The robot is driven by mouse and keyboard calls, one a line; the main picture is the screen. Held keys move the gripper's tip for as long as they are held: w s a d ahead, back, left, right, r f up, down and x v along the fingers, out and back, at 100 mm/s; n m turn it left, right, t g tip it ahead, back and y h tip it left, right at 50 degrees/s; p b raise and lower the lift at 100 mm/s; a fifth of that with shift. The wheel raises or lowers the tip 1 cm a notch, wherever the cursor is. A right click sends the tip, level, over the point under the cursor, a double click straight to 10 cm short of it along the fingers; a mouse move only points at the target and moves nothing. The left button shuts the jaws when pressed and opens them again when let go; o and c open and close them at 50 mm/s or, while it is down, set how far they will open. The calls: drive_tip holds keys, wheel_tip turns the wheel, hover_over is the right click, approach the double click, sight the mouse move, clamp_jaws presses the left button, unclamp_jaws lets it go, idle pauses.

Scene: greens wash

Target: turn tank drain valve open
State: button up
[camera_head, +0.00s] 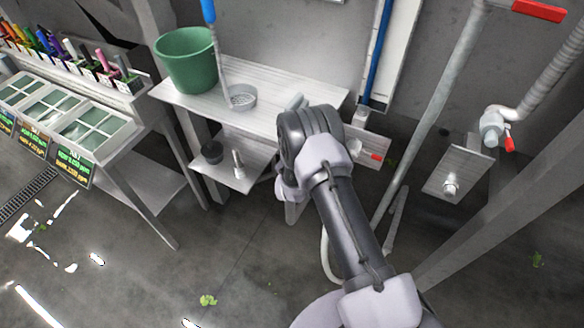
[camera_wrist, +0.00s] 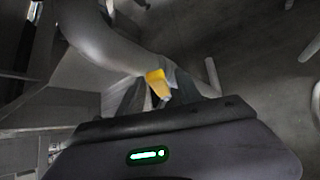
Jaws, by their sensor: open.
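A yellow lever handle (camera_wrist: 157,84) shows in the wrist view, close in front of a large grey curved pipe or body (camera_wrist: 100,42). It looks like the drain valve's handle, though no label is readable. My gripper (camera_wrist: 160,96) is open, with its two dark fingers on either side of the yellow handle. I cannot tell whether they touch it. In the head view, my arm covers the gripper and the yellow handle.
A shelf table (camera_head: 273,112) carries a green bucket (camera_head: 188,62) and a grey strainer cup (camera_head: 241,98). Red-handled valves stand right: a small red lever (camera_head: 376,157), a pipe valve (camera_head: 508,144) and an upper red lever (camera_head: 540,10).

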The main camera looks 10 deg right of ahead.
drive_tip(key=p+v, duration=0.4)
drive_tip(key=v, duration=1.3)
drive_tip(key=shift+p, duration=0.35)
drive_tip(key=shift+c, duration=0.2)
